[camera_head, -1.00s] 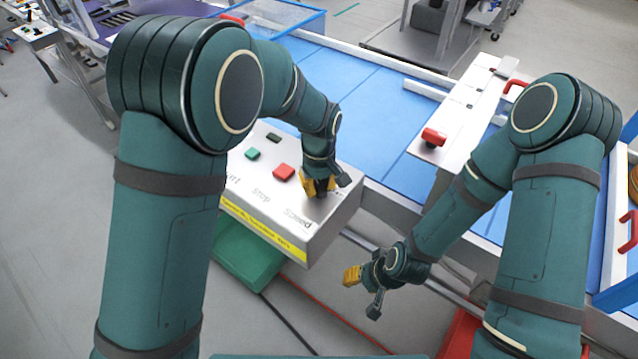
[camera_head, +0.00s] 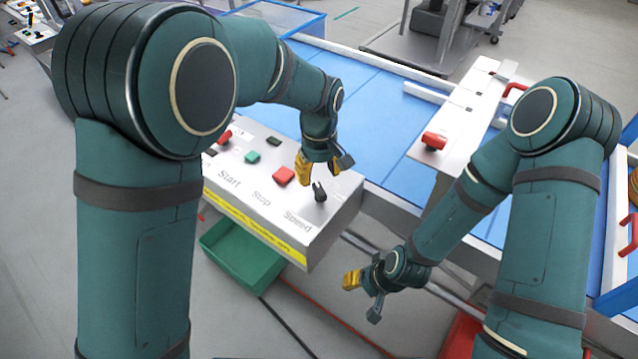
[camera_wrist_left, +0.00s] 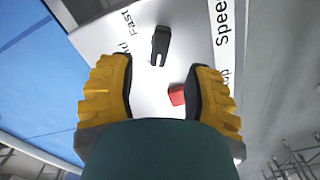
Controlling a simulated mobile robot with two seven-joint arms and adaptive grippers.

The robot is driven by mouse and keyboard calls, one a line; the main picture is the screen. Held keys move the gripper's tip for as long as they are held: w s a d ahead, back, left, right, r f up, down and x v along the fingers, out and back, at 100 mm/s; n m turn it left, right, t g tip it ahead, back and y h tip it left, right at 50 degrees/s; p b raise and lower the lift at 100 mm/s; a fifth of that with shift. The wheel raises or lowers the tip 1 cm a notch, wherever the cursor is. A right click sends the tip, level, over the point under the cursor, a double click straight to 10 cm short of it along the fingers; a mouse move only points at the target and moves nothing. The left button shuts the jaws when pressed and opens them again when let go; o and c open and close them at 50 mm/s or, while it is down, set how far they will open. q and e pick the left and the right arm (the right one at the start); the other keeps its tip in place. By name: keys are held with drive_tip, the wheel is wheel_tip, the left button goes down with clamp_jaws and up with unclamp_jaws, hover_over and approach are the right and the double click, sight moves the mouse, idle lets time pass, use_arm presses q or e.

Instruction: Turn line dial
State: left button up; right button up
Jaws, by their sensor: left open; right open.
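The line dial is a black knob (camera_head: 320,192) beside the word Speed on the white control box (camera_head: 345,205). My left gripper (camera_head: 319,174) is open, just above and behind the dial, apart from it. In the left wrist view the dial (camera_wrist_left: 160,46) lies ahead of the spread yellow fingertips, near the word Fast, with nothing between the fingers gripping it. The red Stop button (camera_head: 284,176) is left of the dial; it also shows in the wrist view (camera_wrist_left: 177,95). My right gripper (camera_head: 362,294) is open and empty, low in front of the conveyor, away from the box.
A green button (camera_head: 252,157) and a red switch (camera_head: 225,137) are further left on the box. A green bin (camera_head: 240,258) sits below it. The blue conveyor (camera_head: 385,140) runs behind. A white panel with a red knob (camera_head: 434,141) stands to the right.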

sight(319, 188)
use_arm(q)
wheel_tip(319, 188, up, 6)
idle(0.7)
